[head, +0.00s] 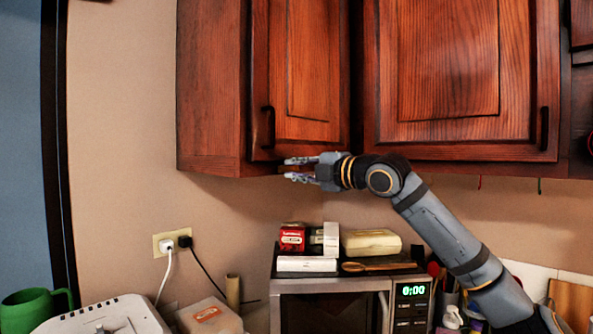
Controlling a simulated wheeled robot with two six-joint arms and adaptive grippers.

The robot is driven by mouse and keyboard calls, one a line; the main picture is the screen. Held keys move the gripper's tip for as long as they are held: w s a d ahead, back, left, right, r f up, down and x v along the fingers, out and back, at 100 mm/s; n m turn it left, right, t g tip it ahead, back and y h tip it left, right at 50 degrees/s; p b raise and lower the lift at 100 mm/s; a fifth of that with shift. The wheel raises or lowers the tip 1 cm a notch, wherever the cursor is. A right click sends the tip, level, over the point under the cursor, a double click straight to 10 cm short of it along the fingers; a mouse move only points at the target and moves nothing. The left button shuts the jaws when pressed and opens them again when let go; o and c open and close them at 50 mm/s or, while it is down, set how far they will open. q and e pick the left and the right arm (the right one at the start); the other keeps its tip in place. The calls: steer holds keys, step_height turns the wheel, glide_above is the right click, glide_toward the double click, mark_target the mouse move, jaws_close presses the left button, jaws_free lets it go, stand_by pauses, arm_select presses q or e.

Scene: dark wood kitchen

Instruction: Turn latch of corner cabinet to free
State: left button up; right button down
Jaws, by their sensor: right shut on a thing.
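The corner cabinet (308,70) is the dark red wood wall cabinet at upper middle, with a black vertical handle (268,127) at its door's lower left. Its door looks closed. My right gripper (297,169) comes in from the right, level with the cabinet's bottom edge, pointing left. It is shut on the latch at that edge, just right of and below the handle. The latch is too small and too covered by the fingers to make out, so its turn cannot be told. My left gripper is out of view.
A second wall cabinet (450,75) is right of the corner one. Below my right arm stands a microwave (330,283) with boxes, a yellow pack (371,243) and a wooden spoon on top. A green mug (32,309) is at lower left. The wall left of the gripper is clear.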

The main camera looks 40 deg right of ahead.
mark_target(286, 127)
steer(key=shift+f, duration=0.1)
stand_by(0.3)
steer(key=c, duration=1.3)
jaws_free()
step_height(286, 127, up, 10)
steer(key=shift+r, duration=0.1)
